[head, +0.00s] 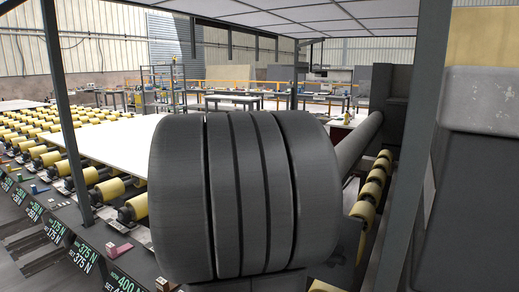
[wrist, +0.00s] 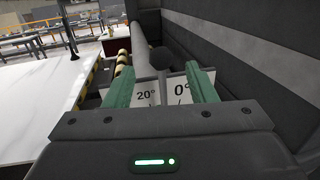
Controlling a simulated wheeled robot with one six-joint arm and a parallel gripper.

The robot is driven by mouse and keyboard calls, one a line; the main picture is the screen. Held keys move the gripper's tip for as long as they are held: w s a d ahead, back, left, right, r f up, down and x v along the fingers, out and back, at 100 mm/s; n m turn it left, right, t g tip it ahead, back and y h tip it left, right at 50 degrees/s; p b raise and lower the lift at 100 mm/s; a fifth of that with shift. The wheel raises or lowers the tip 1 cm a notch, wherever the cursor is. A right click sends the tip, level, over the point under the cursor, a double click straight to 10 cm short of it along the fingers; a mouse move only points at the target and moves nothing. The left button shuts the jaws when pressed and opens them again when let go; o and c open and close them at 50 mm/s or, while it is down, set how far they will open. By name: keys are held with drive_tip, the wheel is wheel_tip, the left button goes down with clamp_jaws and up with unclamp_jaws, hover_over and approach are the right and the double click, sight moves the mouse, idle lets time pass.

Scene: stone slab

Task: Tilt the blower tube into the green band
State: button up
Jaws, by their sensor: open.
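The blower tube (wrist: 139,42) is a long grey cylinder running away from me in the wrist view, beside a dark wall. It also shows in the head view (head: 361,139), right of centre, its near part hidden. My gripper (wrist: 160,76) is open, its two green fingers spread and nothing seen held between them. The near end of the tube lies beyond the gap between the fingers; I cannot tell any contact. White scale plates marked 20° (wrist: 147,96) and 0° (wrist: 182,92) show between and below the fingers. I cannot make out a green band on the scale.
A white slab (head: 118,143) lies on the left over yellow rollers (head: 45,157). More yellow rollers (head: 372,189) run below the tube. A dark panel (wrist: 240,60) closes off the right side. A dark post (head: 62,110) stands at the left.

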drive_tip(key=v, duration=0.7)
idle(0.3)
drive_tip(key=x, duration=1.3)
drive_tip(key=shift+w+d+p, duration=0.25)
drive_tip(key=shift+d+p, duration=0.05)
drive_tip(key=shift+p, duration=0.1)
drive_tip(key=shift+s, duration=0.15)
